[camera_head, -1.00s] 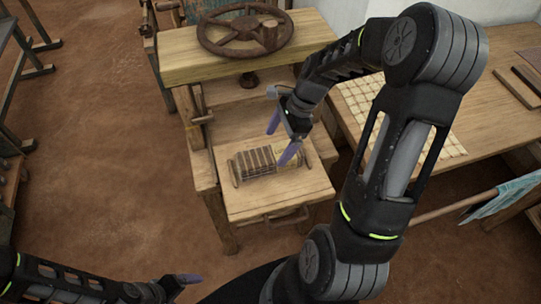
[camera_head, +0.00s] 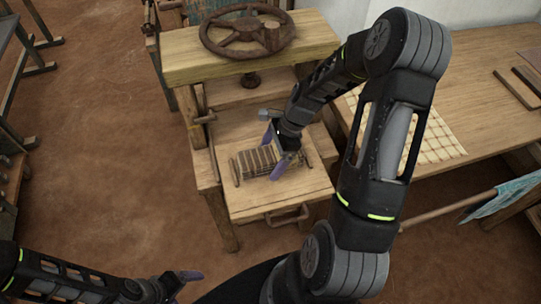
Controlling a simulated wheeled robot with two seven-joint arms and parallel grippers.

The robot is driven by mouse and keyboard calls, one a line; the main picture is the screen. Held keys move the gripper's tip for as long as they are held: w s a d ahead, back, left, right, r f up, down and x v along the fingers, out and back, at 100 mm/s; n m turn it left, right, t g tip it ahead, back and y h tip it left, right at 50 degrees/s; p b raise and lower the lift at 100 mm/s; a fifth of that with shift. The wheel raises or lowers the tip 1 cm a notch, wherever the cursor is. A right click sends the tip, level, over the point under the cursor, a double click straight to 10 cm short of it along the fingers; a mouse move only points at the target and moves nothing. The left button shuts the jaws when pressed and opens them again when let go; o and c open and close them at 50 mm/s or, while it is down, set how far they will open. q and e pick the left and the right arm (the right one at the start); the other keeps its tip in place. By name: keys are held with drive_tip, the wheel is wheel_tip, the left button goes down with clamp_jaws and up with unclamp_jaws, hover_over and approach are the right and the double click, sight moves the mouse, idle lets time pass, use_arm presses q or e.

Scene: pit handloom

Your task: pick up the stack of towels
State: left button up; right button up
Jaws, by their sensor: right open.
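A brown striped bundle (camera_head: 250,164), which may be the towel stack, lies on the low wooden shelf of the press; I cannot tell for sure that it is towels. My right gripper (camera_head: 276,151) is open, its purple fingers pointing down at the bundle's right part. One finger is on the far side and the other overlaps the bundle in the picture; whether they touch it I cannot tell. The gripper hides part of the bundle. My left gripper (camera_head: 183,281) is low at the bottom edge, far from the bundle, with its finger gap unclear.
The press has a brown handwheel (camera_head: 247,32) on a thick top beam (camera_head: 195,68) behind the bundle. A wooden table (camera_head: 490,110) on the right holds a checked cloth (camera_head: 430,130). A blue cloth (camera_head: 505,197) hangs at the right edge. Bare floor (camera_head: 110,150) lies left.

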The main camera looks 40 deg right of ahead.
sight(271, 154)
drive_tip(key=shift+c, duration=0.5)
drive_tip(key=c, duration=1.5)
wheel_tip(271, 154, up, 10)
drive_tip(key=shift+b, duration=0.4)
